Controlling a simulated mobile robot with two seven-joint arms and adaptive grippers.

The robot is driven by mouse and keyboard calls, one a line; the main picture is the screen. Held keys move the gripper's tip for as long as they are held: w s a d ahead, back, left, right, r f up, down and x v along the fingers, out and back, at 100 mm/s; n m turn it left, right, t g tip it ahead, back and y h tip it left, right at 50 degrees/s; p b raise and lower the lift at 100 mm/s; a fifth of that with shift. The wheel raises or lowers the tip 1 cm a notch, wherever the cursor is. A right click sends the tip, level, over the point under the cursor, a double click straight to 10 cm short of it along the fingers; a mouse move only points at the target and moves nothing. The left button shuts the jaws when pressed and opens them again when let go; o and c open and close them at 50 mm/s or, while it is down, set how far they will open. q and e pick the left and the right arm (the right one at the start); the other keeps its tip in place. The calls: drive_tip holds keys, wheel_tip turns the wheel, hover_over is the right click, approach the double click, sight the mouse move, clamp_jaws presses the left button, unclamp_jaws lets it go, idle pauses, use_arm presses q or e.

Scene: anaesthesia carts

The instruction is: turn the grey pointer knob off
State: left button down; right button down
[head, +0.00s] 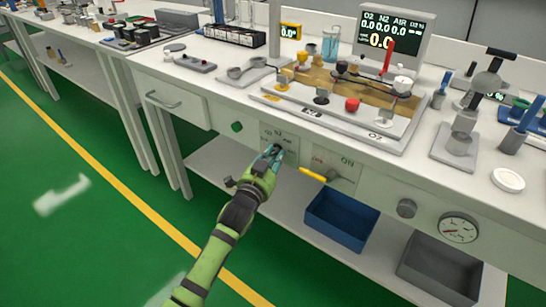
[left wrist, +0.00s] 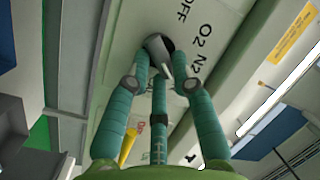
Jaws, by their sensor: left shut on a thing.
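The grey pointer knob (left wrist: 157,44) sits on the pale front panel of the bench, beside the printed letters O2, N2 and OFF in the left wrist view. My left gripper (head: 274,152) is at this panel, with its teal fingers shut on the knob; the fingers also show in the left wrist view (left wrist: 163,72). In the head view the fingers mostly hide the knob, and its exact pointing direction is hard to tell. My right gripper is in neither view.
A yellow lever (head: 314,175) with an ON label is just right of my left gripper. Below, a blue bin (head: 340,222) and a grey bin (head: 438,272) stand on the shelf. A pressure gauge (head: 459,228) is at the right.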

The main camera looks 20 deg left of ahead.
use_arm(q)
drive_tip(key=shift+r+p, duration=0.1)
drive_tip(key=shift+p, duration=0.2)
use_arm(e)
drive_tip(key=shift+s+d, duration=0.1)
